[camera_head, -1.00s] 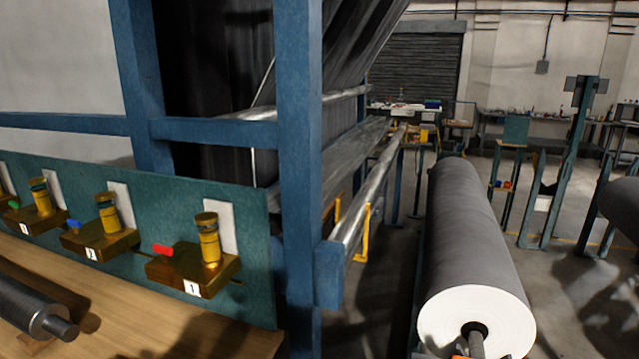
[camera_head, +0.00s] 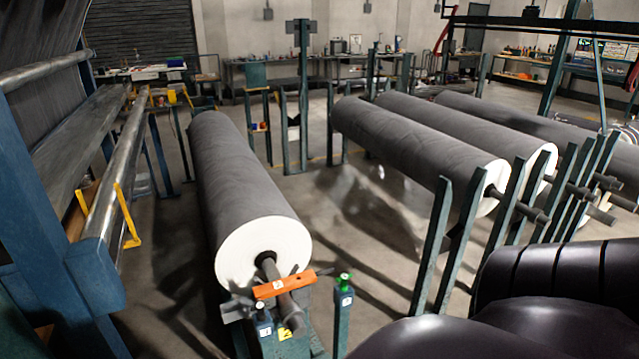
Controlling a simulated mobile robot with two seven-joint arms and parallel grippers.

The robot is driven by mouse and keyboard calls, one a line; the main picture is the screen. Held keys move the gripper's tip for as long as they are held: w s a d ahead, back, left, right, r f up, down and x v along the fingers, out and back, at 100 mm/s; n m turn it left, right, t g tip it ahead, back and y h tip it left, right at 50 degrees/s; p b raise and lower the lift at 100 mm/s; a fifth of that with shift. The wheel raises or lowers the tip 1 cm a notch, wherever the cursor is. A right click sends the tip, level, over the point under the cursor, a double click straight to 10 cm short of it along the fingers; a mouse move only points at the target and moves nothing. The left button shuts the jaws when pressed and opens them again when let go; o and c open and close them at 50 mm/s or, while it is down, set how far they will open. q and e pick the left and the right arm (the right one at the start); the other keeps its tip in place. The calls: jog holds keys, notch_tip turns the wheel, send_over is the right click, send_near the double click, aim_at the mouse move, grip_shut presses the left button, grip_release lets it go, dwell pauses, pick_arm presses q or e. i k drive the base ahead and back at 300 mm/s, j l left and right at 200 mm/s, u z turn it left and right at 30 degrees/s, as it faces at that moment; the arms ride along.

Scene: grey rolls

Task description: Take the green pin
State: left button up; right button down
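A small green-topped pin (camera_head: 344,281) stands upright at the top of a dark post with a white label, at the lower middle of the head view, in front of the near roll. I cannot tell how it is fixed there. Neither of my grippers is in view.
A large grey roll (camera_head: 235,180) on a dark shaft lies just behind the pin, with an orange bar (camera_head: 285,284) across its shaft end. A blue labelled piece (camera_head: 263,322) is left of the pin. More grey rolls (camera_head: 415,140) rest to the right behind upright posts. Floor between is clear.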

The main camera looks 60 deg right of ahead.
aim_at(343, 278)
jog(key=z, duration=1.9)
